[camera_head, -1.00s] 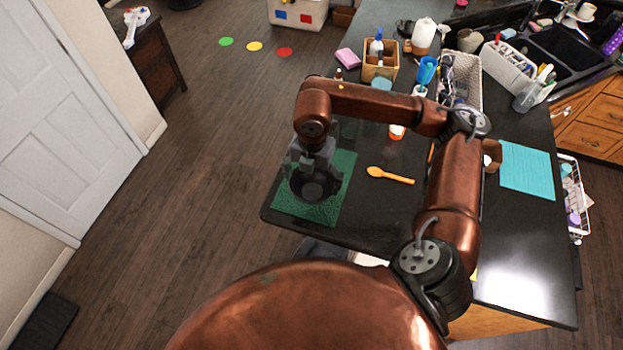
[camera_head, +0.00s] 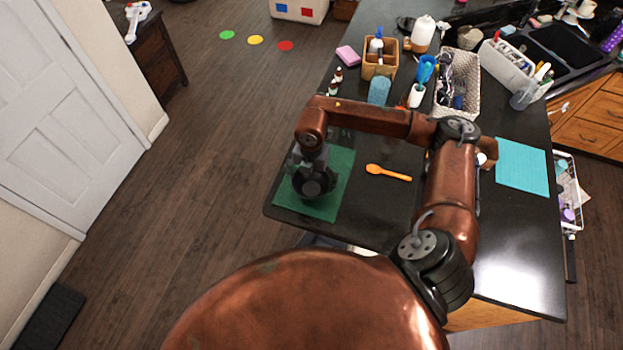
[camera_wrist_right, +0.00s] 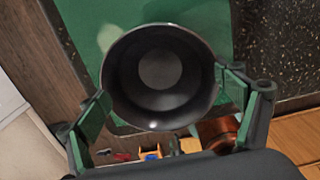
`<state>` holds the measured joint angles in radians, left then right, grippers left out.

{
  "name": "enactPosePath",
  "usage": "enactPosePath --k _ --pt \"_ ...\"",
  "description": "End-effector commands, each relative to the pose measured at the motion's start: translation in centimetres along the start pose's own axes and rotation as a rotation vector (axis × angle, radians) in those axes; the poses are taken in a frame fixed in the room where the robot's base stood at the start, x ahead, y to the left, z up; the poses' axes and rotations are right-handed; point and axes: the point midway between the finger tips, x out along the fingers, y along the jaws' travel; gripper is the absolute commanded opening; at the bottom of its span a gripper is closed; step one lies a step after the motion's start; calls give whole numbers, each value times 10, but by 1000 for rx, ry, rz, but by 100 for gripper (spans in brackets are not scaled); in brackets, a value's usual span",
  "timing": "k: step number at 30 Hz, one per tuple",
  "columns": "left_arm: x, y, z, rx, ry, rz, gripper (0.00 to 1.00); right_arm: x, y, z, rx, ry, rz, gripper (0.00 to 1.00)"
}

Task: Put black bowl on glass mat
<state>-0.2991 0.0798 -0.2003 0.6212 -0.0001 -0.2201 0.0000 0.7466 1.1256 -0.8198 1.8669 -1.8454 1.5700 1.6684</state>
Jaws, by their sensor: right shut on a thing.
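The black bowl (camera_head: 314,186) is over the green mat (camera_head: 335,172) at the left end of the dark counter. My right gripper (camera_head: 311,176) comes down from above and is shut on the bowl. In the right wrist view the bowl (camera_wrist_right: 160,78) sits between the two fingers, its open side facing the camera, with the green mat (camera_wrist_right: 75,12) behind it. I cannot tell whether the bowl's base touches the mat. A turquoise mat (camera_head: 522,166) lies flat at the right of the counter. My left gripper is not in view.
An orange spoon (camera_head: 388,172) lies right of the green mat. Small bottles (camera_head: 336,80), a wooden caddy (camera_head: 380,59), a blue cup (camera_head: 379,91) and a woven basket (camera_head: 458,82) stand farther back. The counter's edge is close to the green mat's left and front.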

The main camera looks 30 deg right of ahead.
Motion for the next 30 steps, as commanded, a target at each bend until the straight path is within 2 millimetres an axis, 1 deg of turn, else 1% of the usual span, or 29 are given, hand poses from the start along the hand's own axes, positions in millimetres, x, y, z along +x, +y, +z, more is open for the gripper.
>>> enactPosePath --k 4,5,10,19,23,26,30 --pt "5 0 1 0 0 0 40 4 0 0 0 0 1 54" --pt "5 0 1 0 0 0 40 4 0 0 0 0 0 88" --pt "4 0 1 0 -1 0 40 3 0 0 0 0 0 99" --pt "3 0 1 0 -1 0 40 2 0 0 0 0 0 100" --pt "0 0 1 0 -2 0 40 -4 0 0 0 -1 2 100" --pt "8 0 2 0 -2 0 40 -16 1 1 -1 -4 4 100" --pt "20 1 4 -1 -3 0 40 -45 1 1 -2 -5 4 100"
